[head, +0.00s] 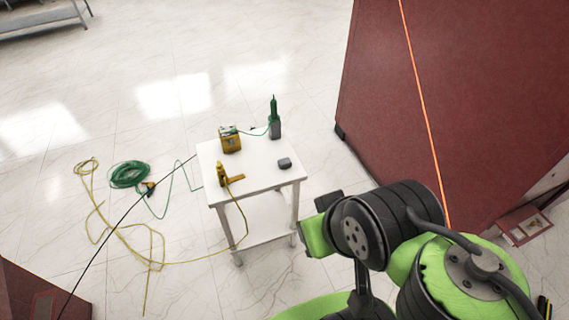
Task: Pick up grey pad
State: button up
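A small dark grey pad (285,163) lies on the right part of the white table (258,184), near its right edge. My green and black arm comes in from the lower right. Its forward end is right of and nearer than the table. I cannot make out the gripper's fingers in the head view. Nothing of mine touches the pad.
On the table stand a yellow box (230,140), a green-topped tool (274,118) and a yellow clamp-like tool (225,176) with a cable. Green (129,174) and yellow (128,238) cables lie on the floor at left. A large dark red cabinet (455,90) stands at right.

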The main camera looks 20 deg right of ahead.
aim_at(286, 162)
jog(key=z, duration=2.35)
jog(key=u, duration=2)
jog(key=i+l+u, duration=0.15)
jog(key=i+u, duration=0.35)
jog(key=i+l+u, duration=0.2)
jog(key=u, duration=0.3)
jog(key=i+l+u, duration=0.25)
jog(key=l+u, duration=0.2)
